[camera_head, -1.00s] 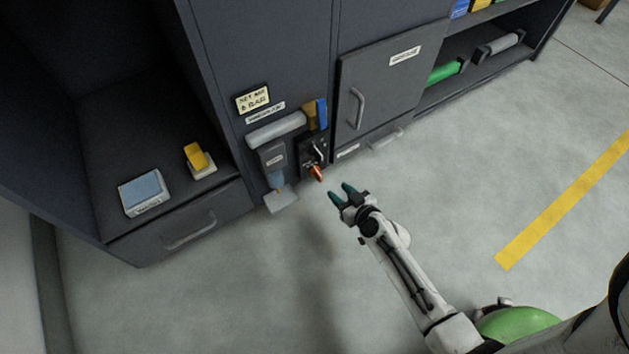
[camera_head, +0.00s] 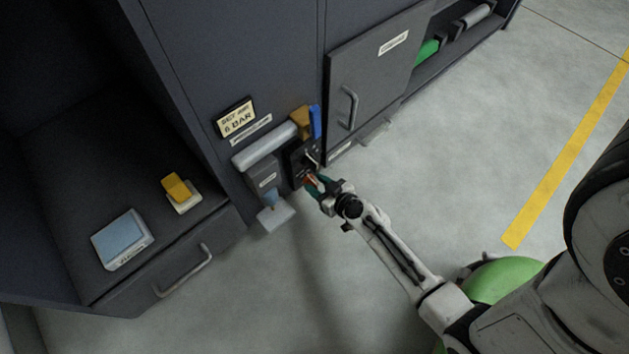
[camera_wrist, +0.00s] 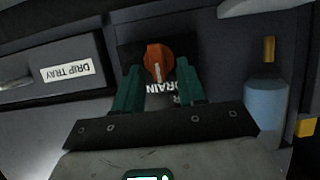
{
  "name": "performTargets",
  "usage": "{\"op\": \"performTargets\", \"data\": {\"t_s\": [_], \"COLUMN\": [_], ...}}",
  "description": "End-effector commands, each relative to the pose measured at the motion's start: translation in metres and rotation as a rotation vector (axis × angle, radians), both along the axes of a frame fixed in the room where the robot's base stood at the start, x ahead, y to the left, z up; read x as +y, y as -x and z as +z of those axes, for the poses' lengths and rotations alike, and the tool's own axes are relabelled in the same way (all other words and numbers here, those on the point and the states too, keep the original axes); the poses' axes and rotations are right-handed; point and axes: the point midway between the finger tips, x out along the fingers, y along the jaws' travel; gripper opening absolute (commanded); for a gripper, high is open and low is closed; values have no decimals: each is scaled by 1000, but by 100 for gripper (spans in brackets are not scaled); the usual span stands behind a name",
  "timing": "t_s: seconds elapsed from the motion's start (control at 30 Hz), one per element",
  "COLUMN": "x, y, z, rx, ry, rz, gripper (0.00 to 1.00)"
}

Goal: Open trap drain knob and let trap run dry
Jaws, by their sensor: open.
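The orange drain knob (camera_wrist: 159,62) shows in the wrist view on a dark panel, with a pale line on its face. Lettering reading "DRAIN" is partly hidden below it. My gripper (camera_wrist: 158,80) is open, its two green fingers on either side of the knob's lower part; I cannot tell whether they touch it. In the head view my gripper (camera_head: 314,184) is at the panel, and only a bit of the orange knob (camera_head: 310,181) shows between the fingers. The blue trap bowl (camera_wrist: 266,104) is to the right in the wrist view; in the head view it hangs left of the gripper (camera_head: 271,197).
A drawer labelled "DRIP TRAY" (camera_wrist: 67,71) is left in the wrist view. A pale plate (camera_head: 277,217) lies under the trap. A cabinet door with a handle (camera_head: 349,107) is above right of the gripper. The floor (camera_head: 455,150) to the right is clear.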

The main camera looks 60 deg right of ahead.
Motion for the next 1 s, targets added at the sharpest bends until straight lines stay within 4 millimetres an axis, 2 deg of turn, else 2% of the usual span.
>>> {"op": "performTargets", "data": {"t_s": [0.17, 0.57, 1.0], "x": [0, 0, -1], "y": [0, 0, 0], "z": [0, 0, 0], "rx": [0, 0, -7], "ry": [0, 0, -24], "rz": [0, 0, 0], "gripper": [39, 1, 0]}}
